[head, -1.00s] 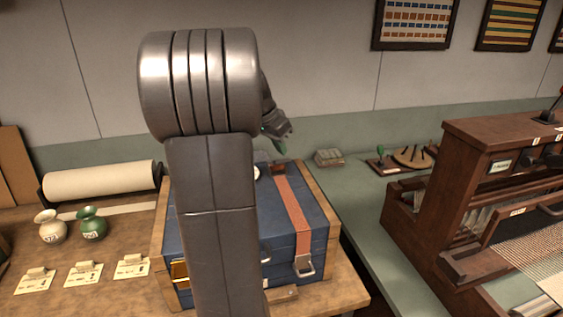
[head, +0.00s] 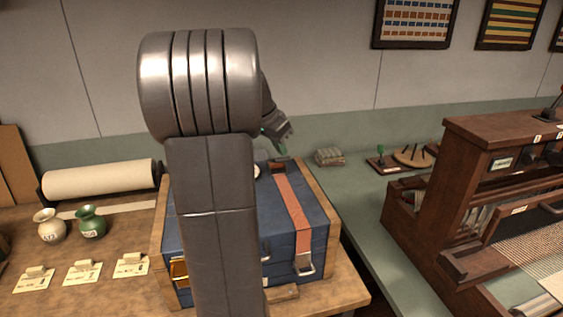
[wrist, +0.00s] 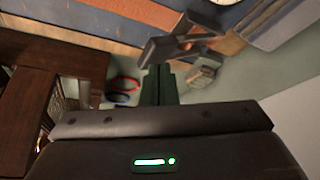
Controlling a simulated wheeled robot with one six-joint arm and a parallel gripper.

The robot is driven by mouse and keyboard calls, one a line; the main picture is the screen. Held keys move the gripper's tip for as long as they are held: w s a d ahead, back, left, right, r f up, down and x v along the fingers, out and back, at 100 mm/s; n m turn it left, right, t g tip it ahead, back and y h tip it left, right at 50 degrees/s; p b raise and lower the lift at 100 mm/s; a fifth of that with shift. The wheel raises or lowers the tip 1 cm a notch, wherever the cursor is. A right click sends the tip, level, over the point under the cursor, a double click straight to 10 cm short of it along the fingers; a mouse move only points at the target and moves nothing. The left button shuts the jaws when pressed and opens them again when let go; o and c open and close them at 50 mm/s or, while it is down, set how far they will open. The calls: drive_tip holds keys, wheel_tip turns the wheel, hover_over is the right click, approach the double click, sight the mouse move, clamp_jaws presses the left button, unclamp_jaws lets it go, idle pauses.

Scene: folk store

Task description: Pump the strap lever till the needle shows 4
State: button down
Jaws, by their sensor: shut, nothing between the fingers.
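A blue chest (head: 315,215) stands on the wooden table, with an orange strap (head: 293,210) running over its lid. At the strap's far end is the dark strap lever (head: 278,168). In the wrist view the lever (wrist: 172,47) is a grey bar with a fork shape, beside the orange strap (wrist: 230,43). A pale round dial (head: 257,171) on the lid is mostly behind my arm; only its edge (wrist: 288,2) shows in the wrist view, and its needle cannot be read. My gripper (head: 274,143) is behind the chest's far edge. Its green fingers (wrist: 160,84) are shut and empty, close to the lever; contact is unclear.
My arm covers the chest's left part. A wooden loom (head: 450,170) stands at the right. A paper roll (head: 100,179), two small vases (head: 92,222) and several cards (head: 82,273) are at the left. A grey stack (head: 329,157) lies right of my gripper.

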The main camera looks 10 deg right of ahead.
sight(280, 160)
drive_tip(key=shift+s+f+b, duration=0.2)
drive_tip(key=shift+f+b, duration=0.6)
drive_tip(key=shift+f, duration=0.25)
drive_tip(key=shift+s+f+b, duration=0.15)
drive_tip(key=shift+f+b, duration=0.65)
drive_tip(key=shift+f, duration=0.25)
drive_tip(key=shift+r, duration=0.1)
wheel_tip(280, 160, up, 9)
drive_tip(key=p, duration=0.7)
